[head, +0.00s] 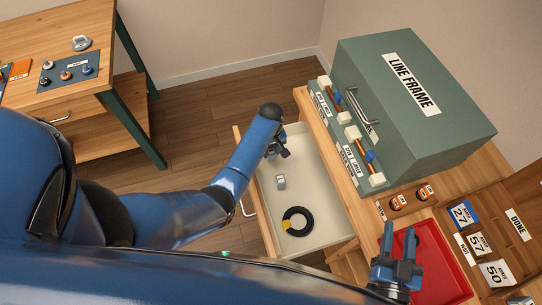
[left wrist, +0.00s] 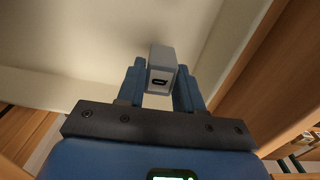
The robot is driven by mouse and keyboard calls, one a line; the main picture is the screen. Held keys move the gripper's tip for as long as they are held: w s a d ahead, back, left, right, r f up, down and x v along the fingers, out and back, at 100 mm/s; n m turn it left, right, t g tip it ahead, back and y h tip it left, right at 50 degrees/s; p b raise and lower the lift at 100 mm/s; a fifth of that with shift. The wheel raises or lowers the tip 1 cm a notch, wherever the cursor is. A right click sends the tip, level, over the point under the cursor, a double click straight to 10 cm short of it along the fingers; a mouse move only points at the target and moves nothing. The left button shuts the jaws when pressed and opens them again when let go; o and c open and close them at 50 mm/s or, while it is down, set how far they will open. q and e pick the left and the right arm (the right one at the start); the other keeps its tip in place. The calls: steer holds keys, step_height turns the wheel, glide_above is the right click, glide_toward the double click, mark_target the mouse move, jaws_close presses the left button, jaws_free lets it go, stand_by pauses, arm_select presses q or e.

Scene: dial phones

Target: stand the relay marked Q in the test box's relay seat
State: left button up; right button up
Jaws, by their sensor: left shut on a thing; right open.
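My left gripper (head: 280,151) reaches into the open drawer. In the left wrist view its fingers (left wrist: 160,88) are shut on a grey block-shaped relay (left wrist: 161,62). The relay's near face carries a dark mark on a pale label, too small to read surely as Q. In the head view the held relay cannot be made out at the fingers. Another small grey block (head: 281,182) lies on the drawer floor, apart from the gripper. My right gripper (head: 397,268) is open and empty above the red tray (head: 436,252). I cannot pick out the test box or its relay seat.
The drawer (head: 264,205) also holds a black coil (head: 297,221) with a yellow tag. A left bench (head: 40,110) carries a dark knob panel (head: 58,80).

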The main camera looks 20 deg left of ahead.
arm_select(q)
steer(key=shift+r+p, duration=1.25)
steer(key=shift+r, duration=0.15)
stand_by(0.4)
